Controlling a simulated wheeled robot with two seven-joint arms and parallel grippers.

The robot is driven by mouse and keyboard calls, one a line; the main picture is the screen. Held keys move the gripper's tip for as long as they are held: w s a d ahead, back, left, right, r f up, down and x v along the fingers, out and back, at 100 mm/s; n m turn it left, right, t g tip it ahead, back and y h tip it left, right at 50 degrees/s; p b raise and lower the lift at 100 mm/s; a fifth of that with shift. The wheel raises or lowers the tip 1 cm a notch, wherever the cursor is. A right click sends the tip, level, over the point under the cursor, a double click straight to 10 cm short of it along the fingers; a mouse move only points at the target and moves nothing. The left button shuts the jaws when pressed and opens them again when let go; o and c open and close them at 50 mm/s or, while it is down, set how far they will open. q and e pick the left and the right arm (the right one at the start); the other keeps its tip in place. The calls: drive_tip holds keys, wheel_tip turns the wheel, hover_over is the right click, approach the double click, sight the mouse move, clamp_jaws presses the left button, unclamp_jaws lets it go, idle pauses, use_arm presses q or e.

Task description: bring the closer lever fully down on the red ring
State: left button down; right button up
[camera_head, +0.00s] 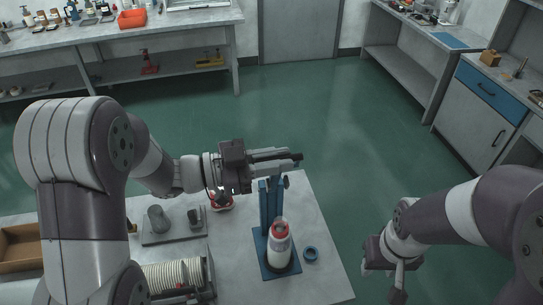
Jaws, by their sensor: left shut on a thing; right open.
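The blue closer (270,202) stands upright on the grey table. A white cup with a red ring (280,228) around its upper part stands on the closer's base, in front of the column. My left gripper (284,158) is shut at the top of the closer, above and behind the cup. It appears to hold the closer lever (298,158), which sits high and is mostly hidden by the fingers. The lever is well above the red ring. My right gripper (390,280) is open and empty, off the table's right side.
A rope spool (175,275), a grey tray with cylinders (174,237) and a brown box (20,248) are to the left. A red-and-white item (221,202) lies behind. Floor beyond the table is clear.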

use_arm(q)
drive_tip(key=shift+s+d+f+m+b, duration=0.3)
drive_tip(key=shift+s+f+m+b, duration=0.25)
drive_tip(key=shift+s+b, duration=0.3)
drive_tip(key=shift+s+d+f+m+b, duration=0.25)
drive_tip(key=shift+s+f+m+b, duration=0.15)
drive_tip(key=shift+s+m+b, duration=0.4)
drive_tip(key=c, duration=1.3)
unclamp_jaws()
drive_tip(key=shift+o, duration=1)
drive_tip(key=shift+d, duration=0.1)
